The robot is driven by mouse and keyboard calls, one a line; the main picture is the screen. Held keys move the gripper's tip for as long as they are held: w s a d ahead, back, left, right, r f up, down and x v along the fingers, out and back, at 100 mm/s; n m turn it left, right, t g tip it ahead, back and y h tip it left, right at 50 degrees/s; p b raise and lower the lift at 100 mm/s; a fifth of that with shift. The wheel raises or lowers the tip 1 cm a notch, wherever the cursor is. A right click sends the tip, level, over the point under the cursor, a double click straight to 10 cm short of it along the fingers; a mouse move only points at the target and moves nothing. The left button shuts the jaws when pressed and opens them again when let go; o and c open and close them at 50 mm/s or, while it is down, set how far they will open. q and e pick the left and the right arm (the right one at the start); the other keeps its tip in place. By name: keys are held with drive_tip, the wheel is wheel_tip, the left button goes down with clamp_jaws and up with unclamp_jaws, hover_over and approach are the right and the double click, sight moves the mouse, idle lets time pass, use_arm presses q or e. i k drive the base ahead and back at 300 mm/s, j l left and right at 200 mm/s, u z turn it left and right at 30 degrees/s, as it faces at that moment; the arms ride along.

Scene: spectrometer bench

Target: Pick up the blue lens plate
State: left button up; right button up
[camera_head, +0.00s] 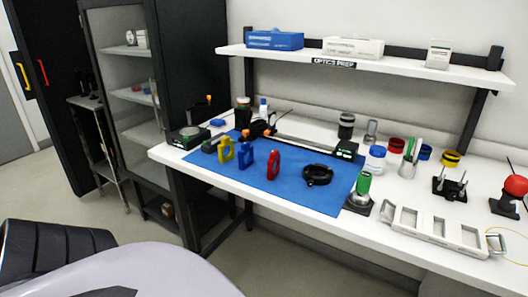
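The blue lens plate (245,159) stands upright on the blue mat (300,193), near the mat's left part. A yellow lens plate (225,151) stands close on its left, and a red lens plate (273,165) stands a little to its right. All three look small from here, so fine detail is unclear. Neither of my grippers shows in the head view, and nothing is seen touching the blue plate.
A black ring mount (318,175) lies on the mat further right. A silver slotted holder (436,229) sits at the bench's front right. A shelf (365,65) runs above. The floor before the bench is partly clear.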

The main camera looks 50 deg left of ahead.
sight(246, 155)
drive_tip(key=j+z, duration=0.2)
drive_tip(key=j, duration=0.2)
drive_tip(key=k+j+z, duration=0.2)
drive_tip(key=j, duration=0.15)
drive_tip(key=j+z, duration=0.2)
drive_tip(key=j, duration=0.15)
drive_tip(key=k+j+z, duration=0.2)
drive_tip(key=j, duration=0.15)
drive_tip(key=k+j, duration=0.15)
drive_tip(key=j, duration=0.2)
drive_tip(key=k+j+z, duration=0.1)
drive_tip(key=j, duration=0.25)
drive_tip(key=k+j, duration=0.4)
drive_tip(key=j, duration=0.3)
drive_tip(key=z, duration=0.05)
